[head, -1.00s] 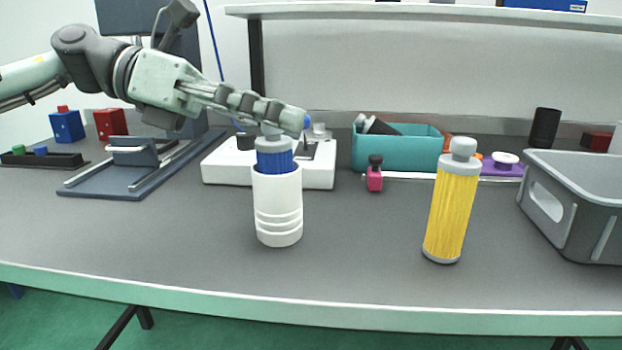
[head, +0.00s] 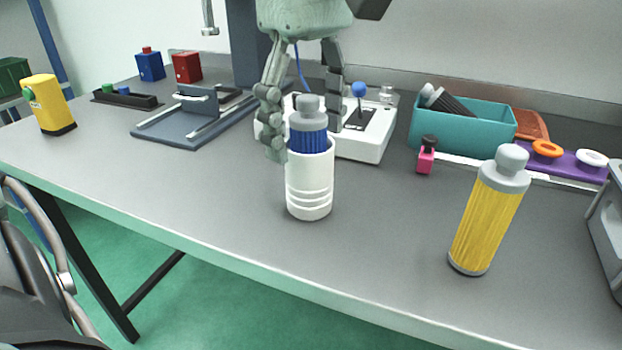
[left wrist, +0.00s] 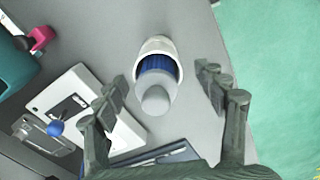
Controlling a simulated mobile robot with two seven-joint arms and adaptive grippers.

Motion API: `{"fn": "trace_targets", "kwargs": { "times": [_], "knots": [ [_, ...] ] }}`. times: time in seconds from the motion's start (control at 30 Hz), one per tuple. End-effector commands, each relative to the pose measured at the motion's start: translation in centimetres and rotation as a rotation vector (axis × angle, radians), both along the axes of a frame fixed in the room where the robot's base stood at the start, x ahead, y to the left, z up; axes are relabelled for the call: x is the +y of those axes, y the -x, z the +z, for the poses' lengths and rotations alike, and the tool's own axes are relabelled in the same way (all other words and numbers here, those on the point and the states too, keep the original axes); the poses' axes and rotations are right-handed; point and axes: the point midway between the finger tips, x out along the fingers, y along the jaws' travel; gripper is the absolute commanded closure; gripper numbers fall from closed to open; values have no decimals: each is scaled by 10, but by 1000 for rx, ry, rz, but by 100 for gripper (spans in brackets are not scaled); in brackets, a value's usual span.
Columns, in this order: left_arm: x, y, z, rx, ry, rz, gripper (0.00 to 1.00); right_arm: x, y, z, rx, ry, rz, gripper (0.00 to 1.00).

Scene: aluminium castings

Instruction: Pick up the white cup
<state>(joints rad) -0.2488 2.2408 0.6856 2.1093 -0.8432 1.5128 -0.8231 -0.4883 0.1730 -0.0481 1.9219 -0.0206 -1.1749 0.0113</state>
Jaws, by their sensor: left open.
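The white cup (head: 310,183) stands upright on the grey table, with ridges round its lower part. A blue bottle (head: 308,138) with a grey cap stands inside it. My left gripper (head: 304,145) is open, with one finger left of the cup and the other behind it to the right. In the left wrist view the cup (left wrist: 157,47) and the bottle's grey cap (left wrist: 155,100) lie between the two spread fingers of my left gripper (left wrist: 162,88). I cannot tell whether a finger touches the cup. My right gripper is not in view.
A white device (head: 370,146) with a blue knob stands close behind the cup. A yellow bottle (head: 487,215) stands to the right, near a pink-bodied item (head: 426,160) and a teal bin (head: 460,127).

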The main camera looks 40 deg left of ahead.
Motion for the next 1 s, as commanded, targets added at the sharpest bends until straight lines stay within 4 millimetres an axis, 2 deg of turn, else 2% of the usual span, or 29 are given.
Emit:
{"fn": "trace_targets", "kwargs": {
  "times": [0.1, 0.2, 0.5, 0.9, 0.97, 1.0],
  "knots": [
    [1, -1, -20, 5, 2, 1, 29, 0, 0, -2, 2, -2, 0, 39],
    [2, -1, -31, 3, 1, 1, 29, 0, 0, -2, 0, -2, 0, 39],
    [1, -2, -35, 0, 2, 3, 29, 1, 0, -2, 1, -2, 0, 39],
    [1, -2, -35, 0, 2, 3, 78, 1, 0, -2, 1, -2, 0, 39],
    [1, -2, -35, 0, 3, 3, 85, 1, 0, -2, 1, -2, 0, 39],
    [1, -2, -35, 0, 3, 3, 85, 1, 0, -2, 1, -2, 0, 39]
  ]
}}
